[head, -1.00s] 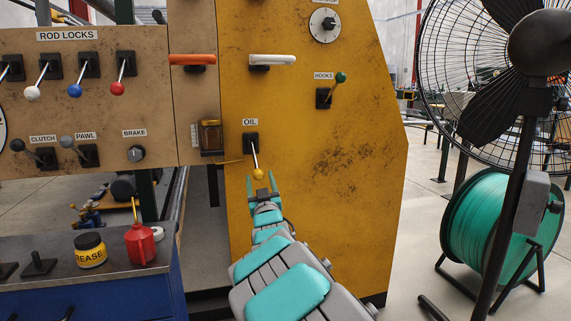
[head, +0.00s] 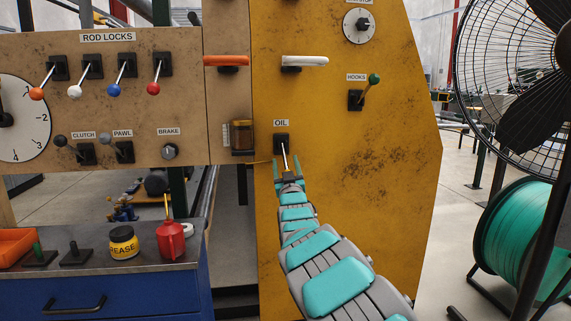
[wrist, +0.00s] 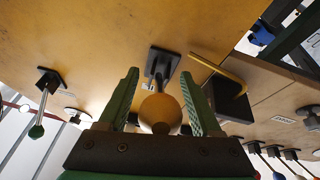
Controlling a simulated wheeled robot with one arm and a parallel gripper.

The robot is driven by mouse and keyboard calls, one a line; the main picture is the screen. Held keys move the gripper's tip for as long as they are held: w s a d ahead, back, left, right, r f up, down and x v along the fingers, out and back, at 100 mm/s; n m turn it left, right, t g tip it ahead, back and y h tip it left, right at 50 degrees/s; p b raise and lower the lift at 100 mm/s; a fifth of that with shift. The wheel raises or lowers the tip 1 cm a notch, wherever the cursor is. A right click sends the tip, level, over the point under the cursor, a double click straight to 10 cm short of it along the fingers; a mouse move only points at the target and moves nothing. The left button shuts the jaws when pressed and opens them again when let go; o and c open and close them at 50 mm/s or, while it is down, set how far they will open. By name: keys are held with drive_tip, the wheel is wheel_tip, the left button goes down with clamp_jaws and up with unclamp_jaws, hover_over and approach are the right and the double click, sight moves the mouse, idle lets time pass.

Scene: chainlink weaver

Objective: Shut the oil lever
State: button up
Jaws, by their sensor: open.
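The oil lever (head: 285,155) sits on the yellow panel under the OIL label. Its metal rod points downward from a black plate. In the head view its knob is hidden behind my gripper (head: 289,163). In the wrist view the round yellow knob (wrist: 160,113) shows between the two green fingers of my gripper (wrist: 160,76). The fingers are open, one on each side of the knob, with gaps visible near their tips. Whether either finger touches the knob is unclear.
A small oil gauge box (head: 242,137) with a thin yellow pipe is left of the lever. The hooks lever (head: 372,82) with a green knob is up and right. A white handle (head: 305,61) is above. A fan (head: 520,85) stands at the right.

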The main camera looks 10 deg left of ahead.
drive_tip(key=shift+w+r, duration=0.15)
drive_tip(key=shift+w, duration=0.05)
clamp_jaws()
idle(0.6)
idle(0.9)
